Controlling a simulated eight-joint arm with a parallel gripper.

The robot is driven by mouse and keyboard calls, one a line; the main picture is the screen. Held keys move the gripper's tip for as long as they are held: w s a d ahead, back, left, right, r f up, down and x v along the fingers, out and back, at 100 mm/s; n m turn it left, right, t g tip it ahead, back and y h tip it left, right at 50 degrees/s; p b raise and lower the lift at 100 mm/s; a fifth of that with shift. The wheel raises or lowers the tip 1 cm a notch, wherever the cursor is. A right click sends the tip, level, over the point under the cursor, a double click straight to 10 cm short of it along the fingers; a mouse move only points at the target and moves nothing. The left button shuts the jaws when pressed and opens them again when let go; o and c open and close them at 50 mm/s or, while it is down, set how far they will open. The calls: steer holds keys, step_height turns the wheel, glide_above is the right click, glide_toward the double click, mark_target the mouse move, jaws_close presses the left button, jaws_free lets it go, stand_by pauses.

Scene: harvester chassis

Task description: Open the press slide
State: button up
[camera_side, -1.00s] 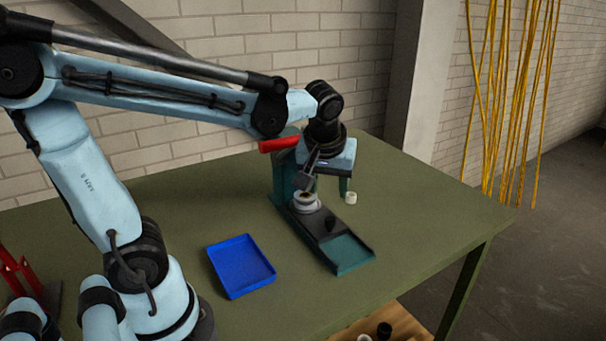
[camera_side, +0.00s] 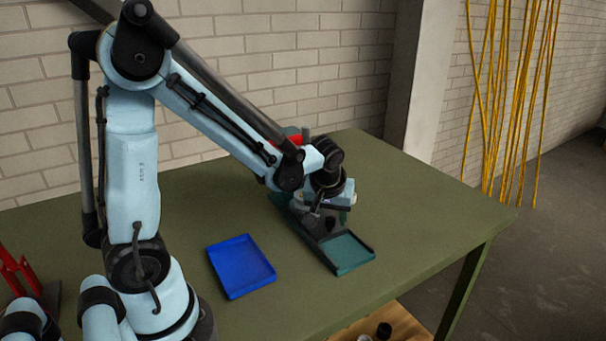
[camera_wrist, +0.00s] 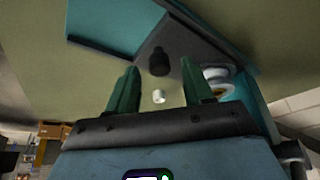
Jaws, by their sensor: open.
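The press has a teal base (camera_side: 348,253) with a dark slide plate (camera_side: 318,233) in its channel. In the wrist view the slide plate (camera_wrist: 185,40) carries an upright black knob (camera_wrist: 159,62), with a white ring-shaped seat (camera_wrist: 217,78) farther along at the right. My gripper (camera_wrist: 158,66) is open, its two green fingers on either side of the knob in the picture. I cannot tell whether they touch it. In the side view my gripper (camera_side: 328,212) is low over the slide, and my wrist hides the seat and most of the press body.
A blue tray (camera_side: 241,266) lies on the green table (camera_side: 430,215) left of the press. The press's red handle (camera_side: 292,137) shows behind my arm. The table right of the press is clear.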

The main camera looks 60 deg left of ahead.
steer(key=shift+w+a+f, duration=0.1)
steer(key=shift+a+f, duration=0.05)
steer(key=shift+f, duration=0.3)
steer(key=shift+c, duration=0.4)
jaws_close()
